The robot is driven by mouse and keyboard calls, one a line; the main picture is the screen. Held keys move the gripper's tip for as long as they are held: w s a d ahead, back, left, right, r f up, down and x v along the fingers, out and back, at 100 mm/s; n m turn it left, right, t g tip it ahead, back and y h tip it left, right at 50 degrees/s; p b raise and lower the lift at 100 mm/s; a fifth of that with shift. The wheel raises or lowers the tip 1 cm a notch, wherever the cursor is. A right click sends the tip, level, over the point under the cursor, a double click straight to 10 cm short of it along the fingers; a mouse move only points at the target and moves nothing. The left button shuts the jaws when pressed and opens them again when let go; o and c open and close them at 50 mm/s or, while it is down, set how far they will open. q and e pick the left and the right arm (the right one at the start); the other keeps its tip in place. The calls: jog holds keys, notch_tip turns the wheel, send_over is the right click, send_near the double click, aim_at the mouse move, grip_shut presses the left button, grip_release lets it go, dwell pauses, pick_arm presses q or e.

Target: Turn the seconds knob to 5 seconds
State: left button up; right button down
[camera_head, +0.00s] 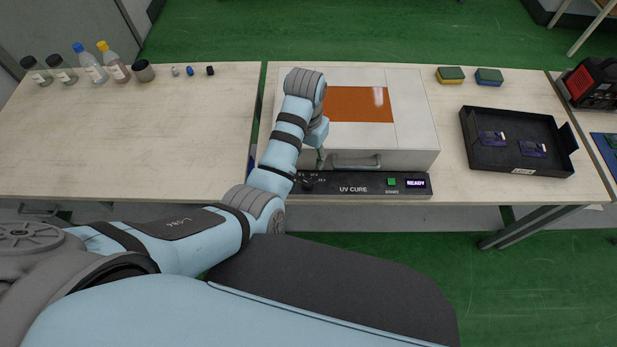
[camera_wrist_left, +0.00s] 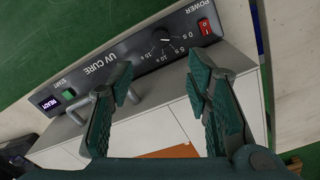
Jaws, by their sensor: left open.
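The UV cure unit is a white box (camera_head: 410,135) with an orange window and a black front panel (camera_head: 355,189). The black seconds knob (camera_wrist_left: 163,39) shows clear of the fingers in the left wrist view, ringed by second marks. Its white pointer seems to face the 0 s mark, though it is small. In the head view the knob (camera_head: 308,184) is small and dark beside my arm. My left gripper (camera_wrist_left: 162,82) is open and empty, with the knob beyond its fingertips. In the head view the gripper (camera_head: 320,158) is partly hidden by my arm. My right gripper is out of view.
The panel has a red power switch (camera_wrist_left: 204,27), a green start button (camera_head: 391,182) and a READY display (camera_head: 415,183). A handle (camera_head: 356,162) juts out above the panel. Bottles (camera_head: 90,67) stand far left; a black tray (camera_head: 515,150) lies right. The left tabletop is mostly clear.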

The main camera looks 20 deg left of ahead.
aim_at(308, 183)
pick_arm(q)
notch_tip(308, 183, down, 12)
jog(key=b, duration=0.3)
jog(key=shift+s, duration=0.1)
jog(key=shift+s, duration=0.1)
jog(key=shift+c, duration=0.8)
grip_shut()
